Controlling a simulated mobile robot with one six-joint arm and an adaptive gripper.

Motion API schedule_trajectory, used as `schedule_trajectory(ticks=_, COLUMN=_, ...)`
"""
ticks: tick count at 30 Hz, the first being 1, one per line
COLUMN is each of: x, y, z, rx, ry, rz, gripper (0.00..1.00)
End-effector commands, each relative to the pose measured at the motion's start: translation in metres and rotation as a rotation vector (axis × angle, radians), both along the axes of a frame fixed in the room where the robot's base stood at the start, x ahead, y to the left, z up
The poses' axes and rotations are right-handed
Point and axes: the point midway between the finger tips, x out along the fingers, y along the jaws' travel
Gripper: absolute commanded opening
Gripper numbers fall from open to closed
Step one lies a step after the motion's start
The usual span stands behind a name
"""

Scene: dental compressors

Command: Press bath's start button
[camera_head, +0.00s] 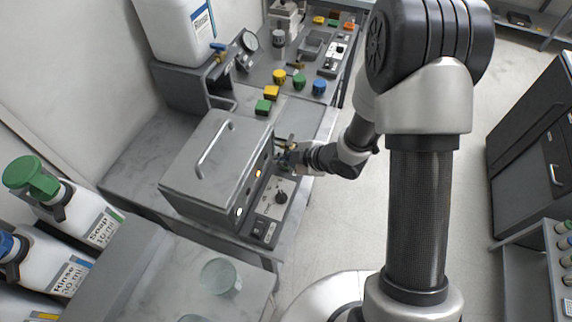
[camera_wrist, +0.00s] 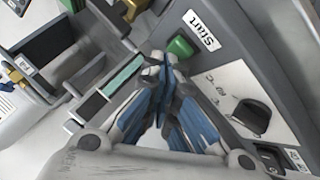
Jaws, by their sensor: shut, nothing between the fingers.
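The bath (camera_head: 215,165) is a grey metal box with a lid and a curved handle, on the bench in the head view. Its front panel carries a black dial (camera_head: 281,197). The dial also shows in the wrist view (camera_wrist: 251,115). In the wrist view a green button (camera_wrist: 181,47) sits beside a white "Start" label (camera_wrist: 202,30). My gripper (camera_wrist: 160,62) is shut and empty, its fingertips just left of and below the green button in the wrist view. I cannot tell whether they touch it. In the head view my gripper (camera_head: 288,156) is at the panel's far end, partly hiding it.
Yellow, green and blue knobbed items (camera_head: 279,77) stand on the bench beyond the bath. A white container with a blue tap (camera_head: 183,30) stands at the back left. Soap (camera_head: 90,215) and rinse bottles (camera_head: 45,265) stand at left, and a glass beaker (camera_head: 220,276) in front.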

Motion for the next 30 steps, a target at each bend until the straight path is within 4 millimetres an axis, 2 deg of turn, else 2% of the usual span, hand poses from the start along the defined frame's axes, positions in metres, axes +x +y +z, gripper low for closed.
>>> schedule_trajectory(ticks=30, x=0.000, y=0.000, z=-0.010, rx=0.000, ry=0.000, rz=0.000, gripper=0.00)
